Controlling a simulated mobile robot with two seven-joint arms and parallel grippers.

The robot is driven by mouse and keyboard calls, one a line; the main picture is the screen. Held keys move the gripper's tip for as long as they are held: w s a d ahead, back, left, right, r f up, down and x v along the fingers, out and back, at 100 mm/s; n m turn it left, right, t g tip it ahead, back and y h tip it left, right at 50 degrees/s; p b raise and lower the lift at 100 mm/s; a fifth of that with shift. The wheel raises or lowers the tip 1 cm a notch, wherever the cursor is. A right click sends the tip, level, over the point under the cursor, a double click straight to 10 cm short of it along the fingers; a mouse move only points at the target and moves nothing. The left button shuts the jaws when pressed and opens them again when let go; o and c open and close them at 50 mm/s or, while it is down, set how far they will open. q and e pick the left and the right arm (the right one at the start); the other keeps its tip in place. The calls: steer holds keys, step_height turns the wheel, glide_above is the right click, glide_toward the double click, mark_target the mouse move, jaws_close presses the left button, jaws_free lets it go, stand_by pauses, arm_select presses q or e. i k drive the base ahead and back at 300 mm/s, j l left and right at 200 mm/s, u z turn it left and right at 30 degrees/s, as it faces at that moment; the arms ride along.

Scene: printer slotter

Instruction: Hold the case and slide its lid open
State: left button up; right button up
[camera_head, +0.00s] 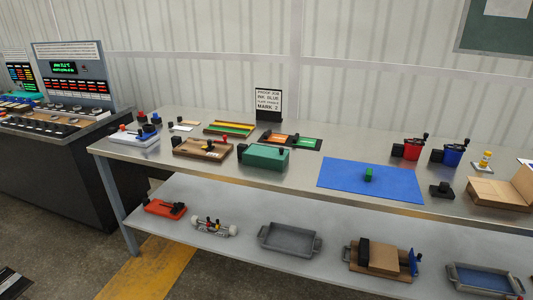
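A green box (266,158) with a black knob on its left part stands on the metal tabletop, left of the blue mat. It looks like the case, with its top closed, but I cannot tell the lid's edges at this size. Neither of my grippers shows in the head view, and nothing touches the green box.
The metal table (300,182) has a lower shelf holding trays and tools. A blue mat (370,180) with a small green block lies right of the box. A sign (268,103) stands at the back.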

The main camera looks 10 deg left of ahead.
mark_target(281, 154)
steer(key=i+j+z, duration=0.2)
steer(key=i+j, duration=1.2)
steer(key=i, duration=0.05)
